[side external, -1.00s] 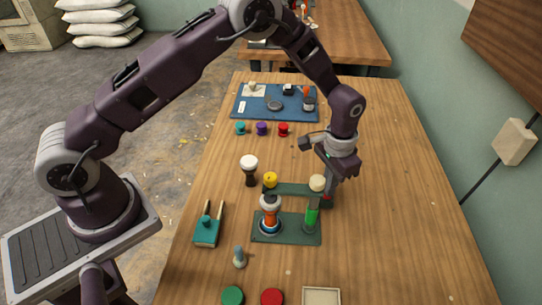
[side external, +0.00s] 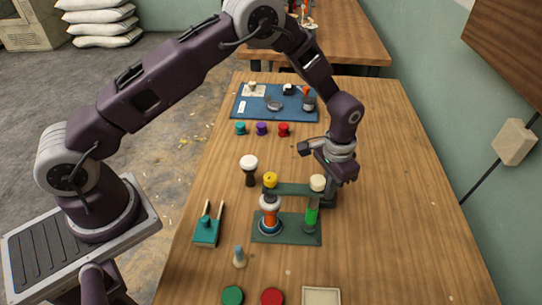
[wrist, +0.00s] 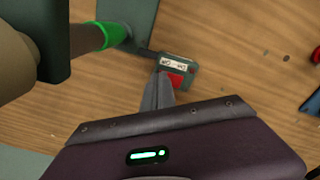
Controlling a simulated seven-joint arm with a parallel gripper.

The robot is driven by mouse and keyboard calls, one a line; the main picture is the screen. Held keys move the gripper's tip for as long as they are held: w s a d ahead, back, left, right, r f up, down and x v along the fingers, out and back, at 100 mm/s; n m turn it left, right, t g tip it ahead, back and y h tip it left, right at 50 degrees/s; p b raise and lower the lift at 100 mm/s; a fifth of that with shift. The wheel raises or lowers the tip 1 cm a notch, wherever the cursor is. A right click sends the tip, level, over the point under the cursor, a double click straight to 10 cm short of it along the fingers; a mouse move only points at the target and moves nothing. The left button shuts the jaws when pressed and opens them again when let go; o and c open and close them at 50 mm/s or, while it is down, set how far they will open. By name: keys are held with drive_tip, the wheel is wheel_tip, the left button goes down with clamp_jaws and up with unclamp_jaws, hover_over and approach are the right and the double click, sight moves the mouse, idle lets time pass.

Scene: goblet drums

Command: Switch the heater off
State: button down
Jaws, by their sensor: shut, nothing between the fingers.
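A small green switch box (wrist: 190,62) with a red switch (wrist: 177,79) and a white label shows in the wrist view. A dark lead joins the box to the green base plate. My gripper (wrist: 158,90) is shut and empty, its fingertips right at the box by the red switch; I cannot tell whether they touch it. In the side view my gripper (side external: 338,178) is low at the right end of the green stand (side external: 292,188) and hides most of the box. The stand's base plate (side external: 286,236) carries a green upright (side external: 311,217) and an orange and white piece (side external: 269,215).
A white-topped goblet drum (side external: 249,168) stands left of the stand. A teal brush-like tool (side external: 206,231) and a small grey peg (side external: 239,257) lie nearer the front left. Small coloured drums (side external: 262,129) and a blue mat (side external: 275,101) are further back. The right table side is clear.

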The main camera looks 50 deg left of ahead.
drive_tip(key=shift+f, duration=0.1)
drive_tip(key=shift+r, duration=3.55)
drive_tip(key=s+a+r+t, duration=0.1)
drive_tip(key=s+a+r, duration=0.15)
drive_tip(key=r, duration=0.45)
drive_tip(key=s+a+r+n+t, duration=0.1)
drive_tip(key=s+a+r, duration=0.1)
drive_tip(key=s+r, duration=0.35)
drive_tip(key=s+a+r+t, duration=0.1)
drive_tip(key=s+a+r, duration=0.1)
drive_tip(key=r, duration=0.6)
drive_tip(key=s+a+r+n+t, duration=0.1)
drive_tip(key=s+a, duration=0.1)
drive_tip(key=s, duration=0.7)
drive_tip(key=s+a+r+n+t, duration=0.1)
drive_tip(key=s+a+r, duration=0.1)
drive_tip(key=s, duration=0.8)
drive_tip(key=shift+s+a+r+t, duration=0.2)
drive_tip(key=shift+s+a+t, duration=0.1)
drive_tip(key=shift+a, duration=0.2)
